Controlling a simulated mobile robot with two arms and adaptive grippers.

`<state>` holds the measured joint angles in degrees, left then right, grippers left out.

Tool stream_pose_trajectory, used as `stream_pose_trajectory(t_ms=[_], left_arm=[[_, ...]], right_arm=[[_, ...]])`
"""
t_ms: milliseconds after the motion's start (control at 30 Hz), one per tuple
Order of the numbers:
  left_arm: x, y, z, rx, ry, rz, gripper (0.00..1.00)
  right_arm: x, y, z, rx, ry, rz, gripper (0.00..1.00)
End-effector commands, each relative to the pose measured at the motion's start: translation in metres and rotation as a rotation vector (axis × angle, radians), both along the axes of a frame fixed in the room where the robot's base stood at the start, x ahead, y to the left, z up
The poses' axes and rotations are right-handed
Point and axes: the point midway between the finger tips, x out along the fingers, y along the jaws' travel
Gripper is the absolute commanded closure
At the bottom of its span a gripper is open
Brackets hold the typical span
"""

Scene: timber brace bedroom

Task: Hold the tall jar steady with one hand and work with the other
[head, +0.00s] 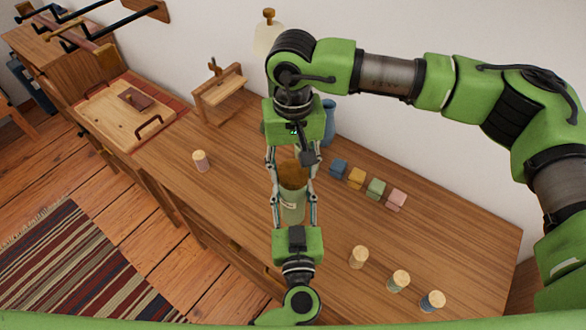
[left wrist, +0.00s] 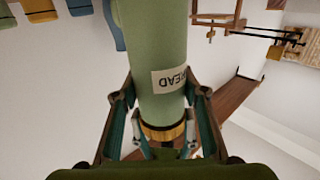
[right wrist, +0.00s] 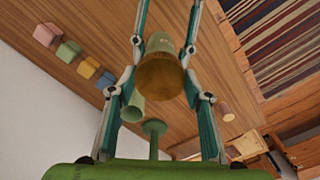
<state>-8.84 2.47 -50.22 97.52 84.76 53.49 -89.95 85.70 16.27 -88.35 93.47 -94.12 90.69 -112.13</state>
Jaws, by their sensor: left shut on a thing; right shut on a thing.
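The tall jar (head: 293,208) is pale green and stands between my two grippers over the counter in the head view. Its label, partly reading "READ", shows in the left wrist view (left wrist: 172,60), with a wooden band near its lower end. A brown lid (head: 293,172) covers its top; it also shows in the right wrist view (right wrist: 160,76). My left gripper (head: 294,205) reaches in from the front and is shut on the jar's body. My right gripper (head: 291,180) comes from behind and above, shut at the lid. Its exact contact is partly hidden.
Coloured blocks, blue (head: 338,168), yellow (head: 356,178), green (head: 375,189) and pink (head: 396,200), lie right of the jar. Several small wood-topped containers (head: 358,257) stand on the counter (head: 455,240). A blue vase (head: 329,120) is behind; a tray (head: 112,125) lies left.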

Motion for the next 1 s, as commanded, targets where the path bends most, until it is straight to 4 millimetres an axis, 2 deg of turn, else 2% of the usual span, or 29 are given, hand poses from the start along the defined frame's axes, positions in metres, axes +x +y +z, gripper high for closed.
stream_pose_trajectory(t_ms=[367,700,900,933,1000], left_arm=[[0.000,0.000,-0.001,0.000,0.001,0.000,1.00],[0.000,0.000,-0.001,0.000,0.001,0.000,1.00],[0.000,0.000,-0.001,0.000,0.001,0.000,1.00],[0.000,0.000,-0.001,0.000,0.001,0.000,0.57],[0.000,0.000,-0.001,0.000,0.001,0.000,0.40]], right_arm=[[0.000,0.000,0.003,0.000,-0.001,0.000,0.80],[0.000,0.000,0.039,0.000,-0.001,0.000,0.80],[0.000,0.000,0.041,0.000,0.000,0.000,0.80],[0.000,0.000,0.041,0.000,0.000,0.000,0.80],[0.000,0.000,0.041,0.000,0.000,0.000,0.80]])
